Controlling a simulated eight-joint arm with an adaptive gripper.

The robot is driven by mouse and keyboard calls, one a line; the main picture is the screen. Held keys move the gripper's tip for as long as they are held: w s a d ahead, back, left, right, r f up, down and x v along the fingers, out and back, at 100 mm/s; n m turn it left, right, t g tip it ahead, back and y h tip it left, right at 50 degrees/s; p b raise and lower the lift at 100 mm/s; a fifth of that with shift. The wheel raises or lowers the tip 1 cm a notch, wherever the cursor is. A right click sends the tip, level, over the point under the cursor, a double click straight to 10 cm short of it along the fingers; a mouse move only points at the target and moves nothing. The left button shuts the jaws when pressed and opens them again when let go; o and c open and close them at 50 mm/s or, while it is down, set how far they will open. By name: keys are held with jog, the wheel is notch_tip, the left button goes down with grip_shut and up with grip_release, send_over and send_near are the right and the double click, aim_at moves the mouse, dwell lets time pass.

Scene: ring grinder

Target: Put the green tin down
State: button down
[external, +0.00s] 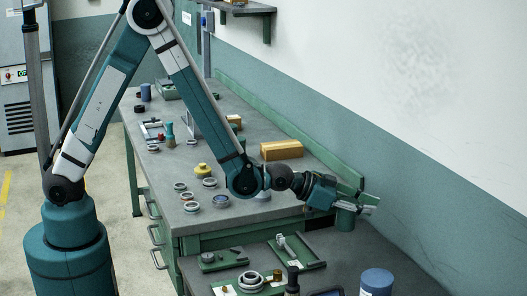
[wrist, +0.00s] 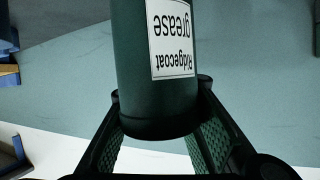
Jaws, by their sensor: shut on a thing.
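The green tin (external: 345,219) hangs in my gripper (external: 358,201) at the right of the external view, by the wall side of the benches. In the wrist view the dark green tin (wrist: 150,95) has a white label reading "Ridgecoat grease", upside down in the picture. My gripper (wrist: 160,100) is shut on it, with one finger on each side of its end. The tin appears near the back of the nearer grey bench (external: 345,252). I cannot tell whether its base touches anything.
The nearer bench holds green trays (external: 297,252), rings (external: 250,279) and a blue tin (external: 376,281). A cardboard box (external: 281,150), a yellow part (external: 202,169) and several rings stand on the farther bench. A green rail (external: 300,136) runs along the wall. Bare bench lies right of the trays.

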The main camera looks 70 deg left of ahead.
aim_at(346, 215)
jog(key=shift+f+b, duration=0.45)
jog(key=shift+f, duration=2.3)
jog(key=shift+f+b, duration=0.35)
jog(key=shift+f, duration=1.5)
jog(key=shift+f, duration=0.2)
jog(key=c, duration=2)
grip_release()
jog(key=shift+r, duration=0.2)
jog(key=shift+s+r, duration=0.1)
jog(key=p+v, duration=0.1)
jog(key=v, duration=1)
jog(key=shift+s+a, duration=0.2)
jog(key=shift+s, duration=0.15)
